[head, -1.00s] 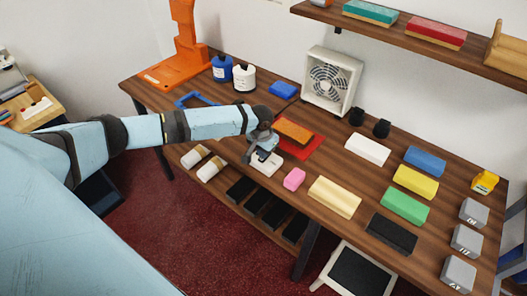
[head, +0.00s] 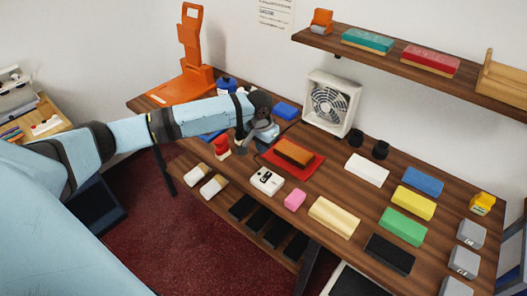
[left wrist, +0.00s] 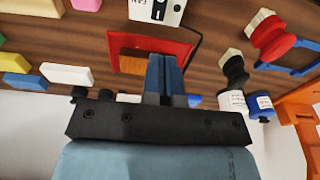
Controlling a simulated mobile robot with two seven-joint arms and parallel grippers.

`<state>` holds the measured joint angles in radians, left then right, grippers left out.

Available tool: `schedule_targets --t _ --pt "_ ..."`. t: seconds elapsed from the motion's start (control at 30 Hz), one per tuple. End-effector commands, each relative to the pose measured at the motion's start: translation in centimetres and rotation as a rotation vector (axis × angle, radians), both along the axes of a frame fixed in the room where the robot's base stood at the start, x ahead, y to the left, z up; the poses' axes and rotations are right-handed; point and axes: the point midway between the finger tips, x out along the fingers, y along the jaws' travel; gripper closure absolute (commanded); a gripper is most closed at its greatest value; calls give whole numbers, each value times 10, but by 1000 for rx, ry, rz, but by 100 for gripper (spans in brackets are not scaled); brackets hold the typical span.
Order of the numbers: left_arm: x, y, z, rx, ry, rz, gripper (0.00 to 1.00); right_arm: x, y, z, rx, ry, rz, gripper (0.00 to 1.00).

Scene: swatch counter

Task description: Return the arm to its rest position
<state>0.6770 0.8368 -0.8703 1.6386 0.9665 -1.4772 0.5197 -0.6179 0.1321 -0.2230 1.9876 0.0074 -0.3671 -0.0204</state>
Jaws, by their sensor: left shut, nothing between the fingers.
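My left arm reaches in from the left over the wooden counter (head: 340,186). Its gripper (head: 268,134) is above the back left part of the counter, behind the red tray with the orange-brown block. In the left wrist view the two blue fingers (left wrist: 164,72) are pressed together with nothing between them. The fingers overlap the red tray (left wrist: 186,46) in that view. A white box with dark markings (head: 267,180) stands in front of the tray, apart from the gripper. My right gripper is not in view.
A red-topped stamp (head: 221,146) and a dark one (head: 240,148) stand close by the gripper. An orange stand (head: 190,85) is at the back left and a white fan (head: 331,102) behind. Coloured blocks fill the right side. A shelf (head: 400,63) hangs above.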

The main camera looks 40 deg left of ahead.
Motion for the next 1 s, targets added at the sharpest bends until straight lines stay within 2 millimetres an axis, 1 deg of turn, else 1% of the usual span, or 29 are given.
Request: schedule_targets --t 0.47,0.57,0.67,0.77,0.8,0.9,0.97,1.0 --pt "0 0 0 0 -1 0 100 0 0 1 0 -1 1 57" --pt "-2 -6 -5 -9 -6 -10 100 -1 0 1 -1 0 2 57" --pt "-10 -28 -25 -43 -36 -53 100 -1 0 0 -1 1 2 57" --pt "-26 -65 -56 -104 -98 -117 100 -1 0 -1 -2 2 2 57" --pt "-34 -83 -69 -136 -132 -145 100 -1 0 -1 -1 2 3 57" --pt "-58 -124 -97 -212 -226 -200 100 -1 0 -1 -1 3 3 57" --pt "-73 -145 -109 -253 -288 -222 100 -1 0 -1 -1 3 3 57" --pt "-84 -157 -117 -279 -326 -232 100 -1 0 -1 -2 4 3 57"
